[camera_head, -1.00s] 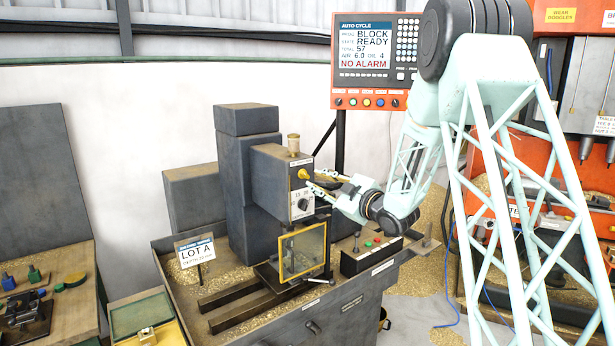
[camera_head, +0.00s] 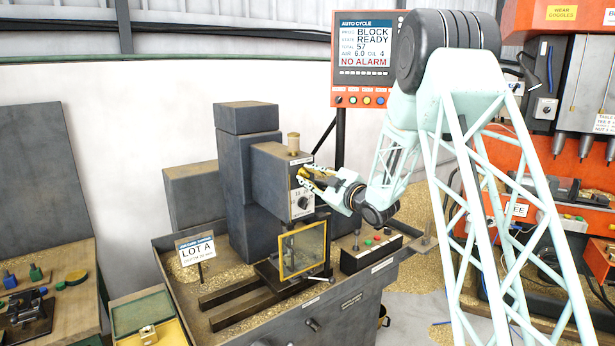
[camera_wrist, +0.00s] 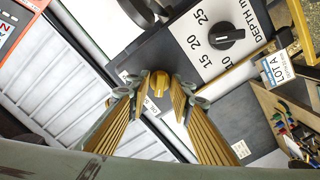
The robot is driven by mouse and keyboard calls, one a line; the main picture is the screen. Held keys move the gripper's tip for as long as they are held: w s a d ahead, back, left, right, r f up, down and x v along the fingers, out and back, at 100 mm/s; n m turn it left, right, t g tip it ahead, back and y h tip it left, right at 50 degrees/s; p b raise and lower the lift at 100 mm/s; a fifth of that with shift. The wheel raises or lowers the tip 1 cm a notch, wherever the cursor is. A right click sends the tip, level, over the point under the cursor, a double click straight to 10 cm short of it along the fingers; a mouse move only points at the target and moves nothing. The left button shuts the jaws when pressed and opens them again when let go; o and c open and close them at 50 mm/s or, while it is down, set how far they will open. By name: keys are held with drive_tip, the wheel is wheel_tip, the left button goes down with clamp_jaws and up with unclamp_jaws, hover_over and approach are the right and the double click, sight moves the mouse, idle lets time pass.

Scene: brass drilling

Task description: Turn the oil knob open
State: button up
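The oil knob (camera_wrist: 159,80) is a small brass-yellow knob on the drill head's front, with a small label beside it that I cannot read fully. My gripper (camera_wrist: 159,88) is open, with one finger on each side of the knob and visible gaps between. In the head view my gripper (camera_head: 304,177) is at the upper front of the dark drill head (camera_head: 268,180). Its fingers cover the knob there. Whether the fingertips reach past the knob's face is hard to tell.
A black depth dial (camera_wrist: 226,36) on a white scale sits close to the oil knob. Below the head are a yellow-framed guard (camera_head: 302,250) and a button box (camera_head: 371,254).

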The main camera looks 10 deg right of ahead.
drive_tip(key=c, duration=0.4)
drive_tip(key=shift+o, duration=0.2)
drive_tip(key=shift+m+b, duration=0.4)
drive_tip(key=shift+f+m+b, duration=0.1)
drive_tip(key=shift+m+b, duration=0.6)
drive_tip(key=shift+m, duration=0.4)
drive_tip(key=m+b, duration=0.1)
drive_tip(key=m, duration=0.4)
drive_tip(key=shift+m, duration=0.3)
drive_tip(key=m, duration=0.4)
drive_tip(key=shift+m+p, duration=0.75)
drive_tip(key=shift+m, duration=1.95)
drive_tip(key=o, duration=0.5)
